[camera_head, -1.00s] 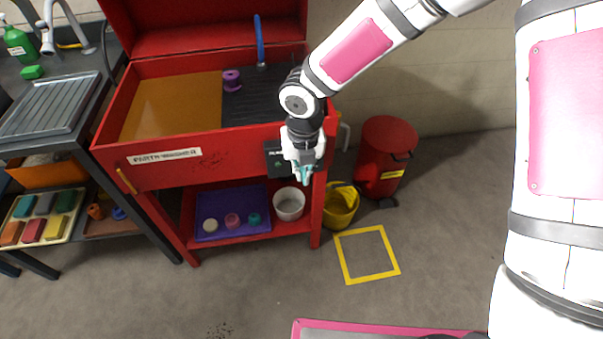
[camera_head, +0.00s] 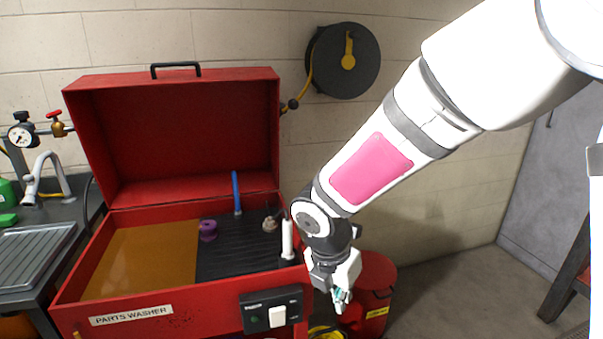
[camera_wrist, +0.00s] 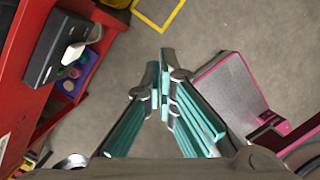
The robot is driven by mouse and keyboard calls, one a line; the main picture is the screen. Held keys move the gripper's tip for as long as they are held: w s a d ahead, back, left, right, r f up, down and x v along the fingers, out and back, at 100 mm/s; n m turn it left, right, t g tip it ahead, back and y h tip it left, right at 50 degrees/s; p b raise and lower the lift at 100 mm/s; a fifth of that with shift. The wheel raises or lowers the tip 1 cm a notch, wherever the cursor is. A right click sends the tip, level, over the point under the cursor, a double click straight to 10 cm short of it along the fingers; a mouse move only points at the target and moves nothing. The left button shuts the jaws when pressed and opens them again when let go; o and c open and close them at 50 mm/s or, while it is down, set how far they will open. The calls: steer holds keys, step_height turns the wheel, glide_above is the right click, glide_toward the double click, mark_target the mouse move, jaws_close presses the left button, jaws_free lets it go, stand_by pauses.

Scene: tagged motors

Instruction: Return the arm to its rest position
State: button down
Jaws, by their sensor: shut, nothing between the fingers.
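My gripper (camera_head: 341,298) hangs at the end of my arm, just right of the front right corner of the red parts washer (camera_head: 75,317) in the head view. In the wrist view its teal-padded fingers (camera_wrist: 163,82) meet at the tips, with nothing between them. They point down over bare grey floor. My arm reaches in from the upper right of the head view, bent down at the wrist.
The washer's lid stands open; a purple spool-like part (camera_head: 208,230) and a blue brush (camera_head: 236,192) are inside. A red bin (camera_head: 377,275) stands close behind my gripper. A hose reel (camera_head: 343,61) hangs on the wall.

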steer(key=s+d+r+m+p, duration=0.1)
steer(key=s+d+r+m, duration=0.9)
steer(key=r+m, duration=0.35)
steer(key=s+d+r+m+t+y+p, duration=0.1)
steer(key=s+r+m, duration=0.1)
steer(key=s+m, duration=0.4)
steer(key=s+d+r+m+t+y+p, duration=0.1)
steer(key=s+r+m, duration=0.2)
steer(key=s+m, duration=0.3)
steer(key=m, duration=0.3)
steer(key=shift+s, duration=0.35)
